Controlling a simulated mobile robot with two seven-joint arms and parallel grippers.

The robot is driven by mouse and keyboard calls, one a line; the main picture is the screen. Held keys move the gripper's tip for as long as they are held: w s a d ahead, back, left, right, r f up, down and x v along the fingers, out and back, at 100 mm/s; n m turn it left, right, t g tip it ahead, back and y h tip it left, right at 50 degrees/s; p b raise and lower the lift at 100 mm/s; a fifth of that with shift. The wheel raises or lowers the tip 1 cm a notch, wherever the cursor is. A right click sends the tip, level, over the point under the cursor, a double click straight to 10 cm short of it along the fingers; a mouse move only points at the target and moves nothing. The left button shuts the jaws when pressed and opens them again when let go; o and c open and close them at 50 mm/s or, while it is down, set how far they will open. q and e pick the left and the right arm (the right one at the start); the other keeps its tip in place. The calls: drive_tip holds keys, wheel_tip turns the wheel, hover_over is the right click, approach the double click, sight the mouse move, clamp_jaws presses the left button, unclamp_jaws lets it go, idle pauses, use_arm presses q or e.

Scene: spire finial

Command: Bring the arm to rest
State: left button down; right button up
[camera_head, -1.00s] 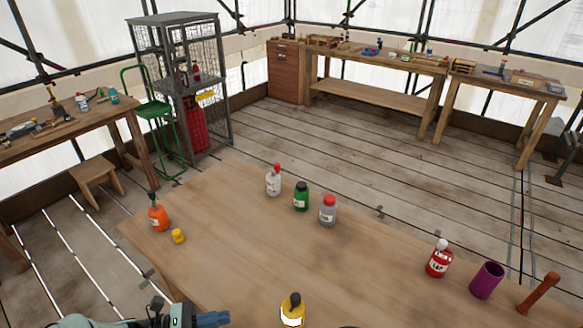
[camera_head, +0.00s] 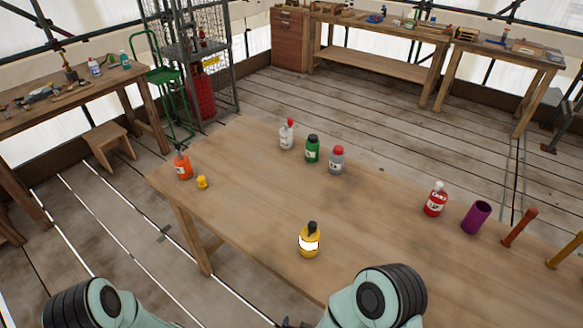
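My two arms show only as pale green links with dark ribbed joints at the bottom edge, one at the lower left and one right of centre. The fingers of both grippers are out of the picture. A small dark piece at the bottom edge, left of my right arm's link, is too cropped to identify. The wooden table (camera_head: 262,205) lies ahead of the arms. A yellow bottle with a black top (camera_head: 309,240) stands upright on it, nearest to my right arm and apart from it.
On the table stand an orange bottle (camera_head: 182,163), a small yellow piece (camera_head: 202,182), white (camera_head: 287,135), green (camera_head: 312,150) and grey (camera_head: 337,160) bottles, a red bottle (camera_head: 435,200), a purple cylinder (camera_head: 475,217), and brown (camera_head: 519,228) and ochre (camera_head: 566,250) rods. The table's middle is clear.

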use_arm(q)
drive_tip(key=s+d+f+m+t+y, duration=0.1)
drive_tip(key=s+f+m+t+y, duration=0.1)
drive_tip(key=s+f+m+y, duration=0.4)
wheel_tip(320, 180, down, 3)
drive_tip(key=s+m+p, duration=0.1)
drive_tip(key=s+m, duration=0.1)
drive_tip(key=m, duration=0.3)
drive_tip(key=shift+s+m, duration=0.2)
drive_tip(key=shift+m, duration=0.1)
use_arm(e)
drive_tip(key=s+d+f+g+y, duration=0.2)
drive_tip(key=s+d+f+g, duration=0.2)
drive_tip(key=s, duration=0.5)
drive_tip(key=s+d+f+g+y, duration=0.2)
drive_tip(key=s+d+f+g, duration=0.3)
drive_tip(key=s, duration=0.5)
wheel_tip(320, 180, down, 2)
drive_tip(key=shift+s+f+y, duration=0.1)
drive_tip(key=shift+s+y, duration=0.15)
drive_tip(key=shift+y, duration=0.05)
